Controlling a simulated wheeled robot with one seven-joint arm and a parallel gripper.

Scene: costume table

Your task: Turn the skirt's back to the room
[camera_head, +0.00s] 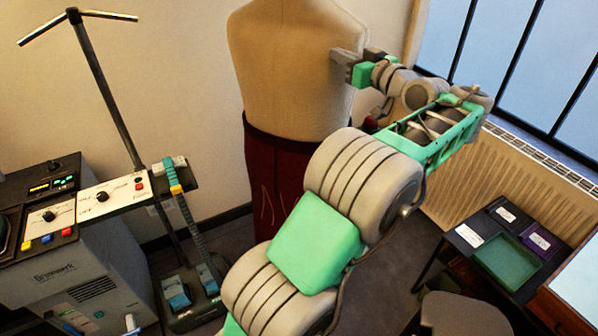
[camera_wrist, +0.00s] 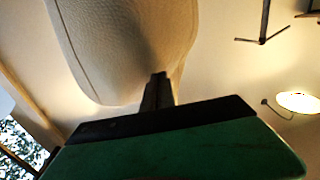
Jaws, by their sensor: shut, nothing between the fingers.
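A dark red skirt (camera_head: 262,180) hangs from the waist of a beige dress form (camera_head: 285,70). Faint light lines run down its lower left side. My arm hides its lower right part. My gripper (camera_head: 340,66) is at the right side of the dress form's torso, above the skirt's waistband. Its fingers are shut and empty. In the wrist view, my gripper (camera_wrist: 159,78) points at the dress form's cloth torso (camera_wrist: 120,45); I cannot tell whether the tips touch it. The skirt does not show there.
A grey steam machine (camera_head: 95,265) with a control panel (camera_head: 105,195) and a tall T-topped pole (camera_head: 110,90) stand at left. At right are a radiator (camera_head: 545,175), a window (camera_head: 500,45) and a table with a green tray (camera_head: 510,262). A lit lamp (camera_wrist: 298,102) shows in the wrist view.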

